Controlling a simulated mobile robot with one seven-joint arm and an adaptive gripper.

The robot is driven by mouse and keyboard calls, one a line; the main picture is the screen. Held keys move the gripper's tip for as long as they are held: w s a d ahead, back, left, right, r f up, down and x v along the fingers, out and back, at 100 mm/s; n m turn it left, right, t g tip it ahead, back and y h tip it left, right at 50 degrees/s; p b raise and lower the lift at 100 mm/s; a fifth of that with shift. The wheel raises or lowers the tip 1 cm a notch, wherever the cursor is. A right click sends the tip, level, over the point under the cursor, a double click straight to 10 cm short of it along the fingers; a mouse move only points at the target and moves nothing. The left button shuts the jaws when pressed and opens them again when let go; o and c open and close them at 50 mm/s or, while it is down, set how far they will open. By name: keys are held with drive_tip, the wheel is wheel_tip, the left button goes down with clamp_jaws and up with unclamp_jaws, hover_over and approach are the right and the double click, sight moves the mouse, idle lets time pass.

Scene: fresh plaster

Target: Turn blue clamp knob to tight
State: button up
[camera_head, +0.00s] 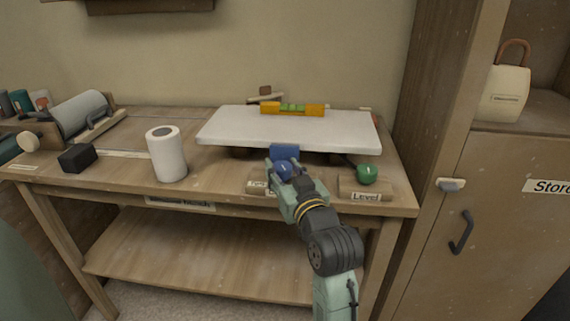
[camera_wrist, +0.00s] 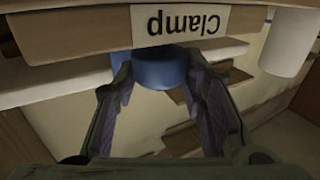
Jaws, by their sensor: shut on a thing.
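The blue clamp knob (camera_head: 285,168) is at the front edge of the bench, below the white board, partly covered by my gripper in the head view. In the wrist view the blue knob (camera_wrist: 160,72) sits between my fingertips. My gripper (camera_wrist: 157,75) is shut on it, one finger on each side. The head view shows my gripper (camera_head: 283,176) reaching up to the knob from the front. A "Clamp" label (camera_wrist: 182,24) appears upside down beside the knob in the wrist view. I cannot tell the knob's turn angle.
A green knob (camera_head: 367,174) with a "Level" label (camera_head: 365,196) is just to the right. The white board (camera_head: 235,130) bears an orange level (camera_head: 293,109). A white roll (camera_head: 167,155) and a black block (camera_head: 77,158) stand left. A cabinet (camera_head: 480,210) closes off the right.

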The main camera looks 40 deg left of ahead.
drive_tip(key=m+t+h, duration=0.1)
drive_tip(key=m+t+h+p, duration=0.2)
drive_tip(key=t, duration=0.1)
drive_tip(key=shift+s+a+r+m+h, duration=0.1)
drive_tip(key=shift+s+a+m+h, duration=0.2)
drive_tip(key=shift+s, duration=0.05)
drive_tip(key=m+t+h, duration=0.1)
drive_tip(key=h, duration=0.1)
drive_tip(key=m+t+h+p, duration=0.1)
drive_tip(key=m+t+h, duration=0.1)
drive_tip(key=shift+s+a+m+h, duration=0.1)
drive_tip(key=shift+a+m+h, duration=0.1)
drive_tip(key=shift+m+h, duration=0.15)
drive_tip(key=m+h, duration=0.2)
drive_tip(key=h, duration=0.1)
drive_tip(key=m+t+h+b, duration=0.1)
drive_tip(key=m+h, duration=0.1)
drive_tip(key=h, duration=0.2)
drive_tip(key=shift+a+f, duration=0.2)
drive_tip(key=shift+m+h+b, duration=0.6)
drive_tip(key=shift+m+h, duration=0.75)
drive_tip(key=shift+h, duration=0.9)
drive_tip(key=o, duration=0.9)
drive_tip(key=shift+a, duration=0.1)
